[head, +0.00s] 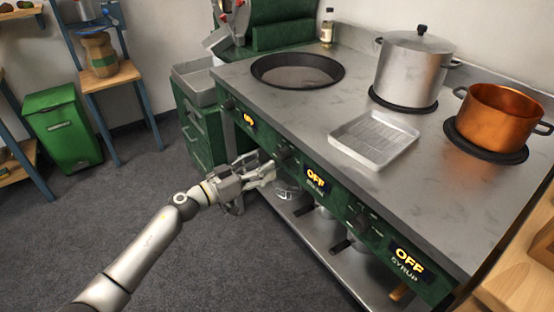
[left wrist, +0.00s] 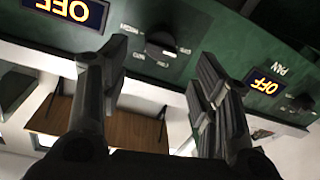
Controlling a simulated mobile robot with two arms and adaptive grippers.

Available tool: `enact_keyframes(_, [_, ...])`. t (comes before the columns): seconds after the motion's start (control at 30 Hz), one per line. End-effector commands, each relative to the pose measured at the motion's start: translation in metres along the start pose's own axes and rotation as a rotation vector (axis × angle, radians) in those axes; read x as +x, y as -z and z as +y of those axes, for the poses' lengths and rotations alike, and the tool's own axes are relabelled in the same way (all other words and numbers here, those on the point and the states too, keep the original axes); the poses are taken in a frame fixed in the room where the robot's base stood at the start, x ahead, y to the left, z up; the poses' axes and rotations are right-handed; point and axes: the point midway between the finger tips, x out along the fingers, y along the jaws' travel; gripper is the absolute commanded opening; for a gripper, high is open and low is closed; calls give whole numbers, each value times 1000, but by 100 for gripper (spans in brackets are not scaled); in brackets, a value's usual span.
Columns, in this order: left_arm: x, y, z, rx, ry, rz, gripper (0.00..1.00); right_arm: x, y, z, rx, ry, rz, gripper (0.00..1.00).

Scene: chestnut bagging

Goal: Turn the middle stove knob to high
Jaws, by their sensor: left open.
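The stove (head: 350,95) has a green front panel with three dark knobs. The middle knob (head: 286,152) has a display reading OFF (head: 315,178) to its right. My left gripper (head: 262,172) is open and empty in front of the panel, close to the middle knob. In the left wrist view, which shows the panel upside down, the middle knob (left wrist: 160,47) lies beyond and between the two spread fingers (left wrist: 160,85). The fingers appear apart from it. My right gripper is in neither view.
The left knob (head: 229,103) and right knob (head: 360,218) sit on the same panel. A steel pot (head: 412,72), a copper pot (head: 502,115) and a tray (head: 373,138) stand on top. A lower shelf (head: 320,238) runs beneath.

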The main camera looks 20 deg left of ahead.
Motion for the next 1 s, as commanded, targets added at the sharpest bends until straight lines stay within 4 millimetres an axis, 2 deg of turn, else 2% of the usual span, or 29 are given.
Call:
enact_keyframes(0.1, [22,0,0,-1,0,3,57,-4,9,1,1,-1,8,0])
enact_keyframes(0.3, [48,-1,0,-1,1,2,57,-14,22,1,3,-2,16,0])
enact_keyframes(0.5, [59,-1,0,1,1,-1,57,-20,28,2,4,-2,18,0])
enact_keyframes(0.77, [60,-1,0,0,1,-1,57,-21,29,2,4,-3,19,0])
enact_keyframes(1.0, [60,-1,0,0,1,-1,28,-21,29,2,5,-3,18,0])
